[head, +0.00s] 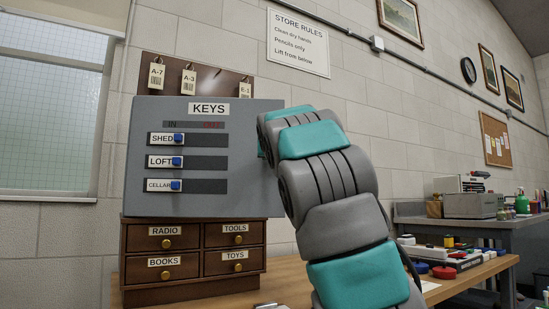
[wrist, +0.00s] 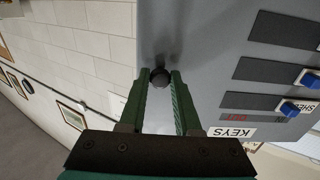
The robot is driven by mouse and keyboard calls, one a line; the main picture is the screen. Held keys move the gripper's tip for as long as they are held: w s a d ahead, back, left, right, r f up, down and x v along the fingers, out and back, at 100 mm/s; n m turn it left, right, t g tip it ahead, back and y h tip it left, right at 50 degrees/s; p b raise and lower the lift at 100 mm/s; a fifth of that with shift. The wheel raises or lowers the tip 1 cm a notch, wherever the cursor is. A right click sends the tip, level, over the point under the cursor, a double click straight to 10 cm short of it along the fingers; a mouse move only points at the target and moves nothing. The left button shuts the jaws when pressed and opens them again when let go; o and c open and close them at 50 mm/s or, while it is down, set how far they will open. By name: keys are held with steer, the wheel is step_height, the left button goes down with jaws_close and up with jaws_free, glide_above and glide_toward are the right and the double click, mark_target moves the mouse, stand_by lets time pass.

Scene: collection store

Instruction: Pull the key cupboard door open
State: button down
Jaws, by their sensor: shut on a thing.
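The key cupboard door (head: 245,165) is a grey panel labelled KEYS, with three slider rows marked SHED, LOFT and CELLAR and a blue slider on each. It stands on a small wooden drawer unit. In the wrist view the grey door (wrist: 205,60) fills the upper right, and its dark round knob (wrist: 160,77) sits near the door's edge. My gripper (wrist: 159,82) has its two green fingers shut on the knob, one on each side. In the head view my arm hides the gripper, the knob and the door's right edge. I cannot tell whether the door is ajar.
The drawer unit (head: 193,236) has drawers labelled RADIO, TOOLS, BOOKS and TOYS. Tags hang on a brown board (head: 208,79) behind the cupboard. A wooden table (head: 287,283) bears the unit, with small items at its right. A grey workbench (head: 475,221) stands further right.

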steer(key=shift+s, duration=0.2)
steer(key=shift+s+a+h, duration=0.1)
steer(key=shift+s+h, duration=0.1)
steer(key=shift+h, duration=0.1)
steer(key=shift+s, duration=0.25)
steer(key=shift+s+a+r+m+h+b, duration=0.15)
steer(key=shift+s+m+h, duration=0.25)
steer(key=shift+s, duration=0.35)
steer(key=shift+s+f+m+h+b, duration=0.15)
steer(key=shift+s+m+h, duration=0.2)
steer(key=shift+s, duration=0.35)
